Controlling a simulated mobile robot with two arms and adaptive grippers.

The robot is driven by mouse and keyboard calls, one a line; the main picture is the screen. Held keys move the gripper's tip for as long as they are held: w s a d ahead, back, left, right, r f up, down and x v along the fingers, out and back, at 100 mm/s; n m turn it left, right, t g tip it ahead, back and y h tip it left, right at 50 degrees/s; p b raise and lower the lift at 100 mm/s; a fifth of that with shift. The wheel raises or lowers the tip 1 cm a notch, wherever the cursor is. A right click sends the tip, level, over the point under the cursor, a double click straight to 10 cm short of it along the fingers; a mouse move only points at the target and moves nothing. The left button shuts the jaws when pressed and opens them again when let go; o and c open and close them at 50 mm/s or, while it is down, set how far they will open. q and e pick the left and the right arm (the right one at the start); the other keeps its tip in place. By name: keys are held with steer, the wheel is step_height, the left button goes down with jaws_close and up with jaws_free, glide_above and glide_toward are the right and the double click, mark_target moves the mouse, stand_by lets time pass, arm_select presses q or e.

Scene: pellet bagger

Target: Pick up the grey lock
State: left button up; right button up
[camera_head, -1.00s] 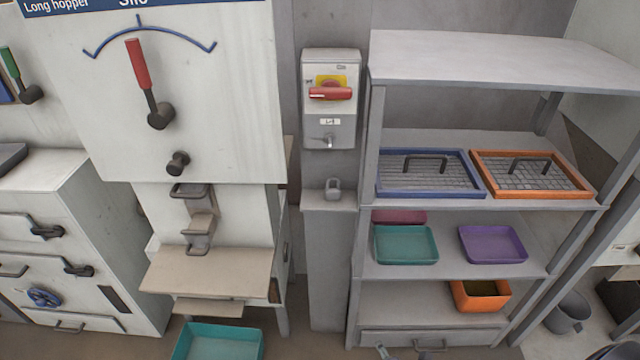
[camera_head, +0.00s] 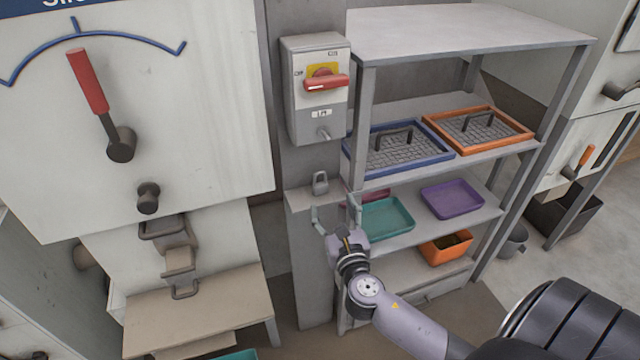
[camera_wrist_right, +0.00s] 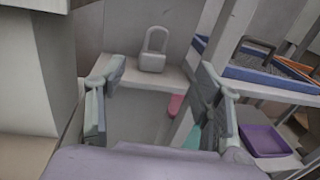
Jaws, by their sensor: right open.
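The grey lock (camera_head: 320,183) is a small padlock with its shackle up, standing on a narrow grey ledge (camera_head: 300,200) under the switch box. It also shows in the right wrist view (camera_wrist_right: 153,50), upright on the ledge, ahead of and between the fingers. My right gripper (camera_head: 336,212) is open and empty, just below and in front of the lock in the head view, apart from it. In the right wrist view, its two fingers (camera_wrist_right: 160,105) are spread wide. My left gripper is not in view.
A switch box (camera_head: 318,90) with a red handle hangs above the ledge. Right of it stands a grey shelf (camera_head: 460,35) with screens and trays, its post (camera_head: 366,110) close to my right gripper. A white hopper (camera_head: 200,100) with a red lever is at left.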

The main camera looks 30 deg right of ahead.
glide_toward(317, 168)
steer(key=shift+w+d+f+p, duration=0.2)
steer(key=shift+w+p, duration=0.15)
steer(key=shift+w, duration=0.1)
steer(key=shift+w+d+r, duration=0.1)
steer(key=shift+w, duration=0.25)
steer(key=p+x, duration=0.1)
steer(key=x, duration=0.2)
steer(key=shift+w+r, duration=0.1)
steer(key=shift+w, duration=0.25)
steer(key=shift+w+d, duration=0.15)
steer(key=shift+w, duration=0.3)
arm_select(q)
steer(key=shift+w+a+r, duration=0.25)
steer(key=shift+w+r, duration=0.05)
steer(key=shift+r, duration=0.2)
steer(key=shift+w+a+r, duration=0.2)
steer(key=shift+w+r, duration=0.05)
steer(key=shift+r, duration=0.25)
arm_select(e)
steer(key=shift+s, duration=0.1)
steer(key=shift+c, duration=0.6)
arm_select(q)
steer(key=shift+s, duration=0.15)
arm_select(e)
steer(key=c, duration=1.3)
